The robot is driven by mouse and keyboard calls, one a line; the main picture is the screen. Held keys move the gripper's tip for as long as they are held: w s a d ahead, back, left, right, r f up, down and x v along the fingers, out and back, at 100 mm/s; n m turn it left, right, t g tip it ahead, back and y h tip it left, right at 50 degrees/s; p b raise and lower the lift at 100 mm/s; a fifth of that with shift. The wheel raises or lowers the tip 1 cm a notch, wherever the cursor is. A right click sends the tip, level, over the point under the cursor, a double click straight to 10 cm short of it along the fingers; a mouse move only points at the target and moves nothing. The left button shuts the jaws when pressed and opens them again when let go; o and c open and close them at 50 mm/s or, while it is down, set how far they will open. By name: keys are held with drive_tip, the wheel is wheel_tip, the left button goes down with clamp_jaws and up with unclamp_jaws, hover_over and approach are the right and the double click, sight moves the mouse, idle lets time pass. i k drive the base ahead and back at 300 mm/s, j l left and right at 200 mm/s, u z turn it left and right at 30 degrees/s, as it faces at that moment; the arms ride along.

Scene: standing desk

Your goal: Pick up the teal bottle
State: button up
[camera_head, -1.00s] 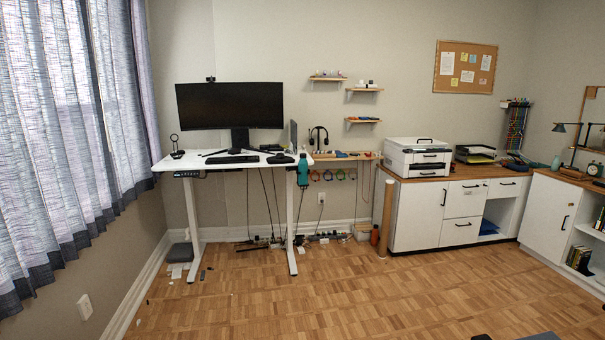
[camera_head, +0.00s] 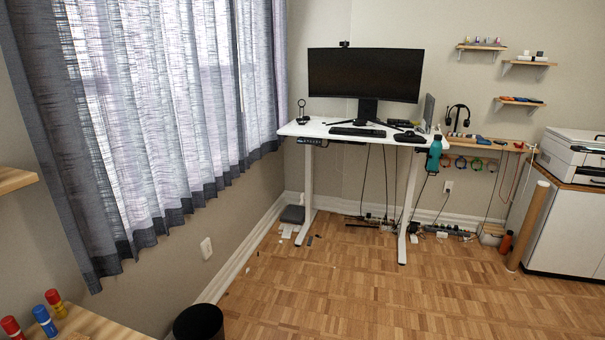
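The teal bottle (camera_head: 435,155) is upright at the right front corner of the white standing desk (camera_head: 300,129). Its body reaches below the level of the desktop, and I cannot tell what holds it there. My gripper is not in view.
A monitor (camera_head: 364,75), keyboard (camera_head: 357,132) and headphones (camera_head: 457,117) are around the desk. Open wood floor (camera_head: 330,290) lies before it. A black round object (camera_head: 198,322) and a wooden surface with colored pieces (camera_head: 85,322) are at lower left. A cardboard tube (camera_head: 528,226) stands at right.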

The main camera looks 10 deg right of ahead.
sight(433, 164)
drive_tip(key=i+z, duration=0.45)
drive_tip(key=i, duration=1.45)
drive_tip(key=i+j, duration=0.1)
drive_tip(key=i, duration=2.35)
drive_tip(key=l+z, duration=0.05)
drive_tip(key=l, duration=0.05)
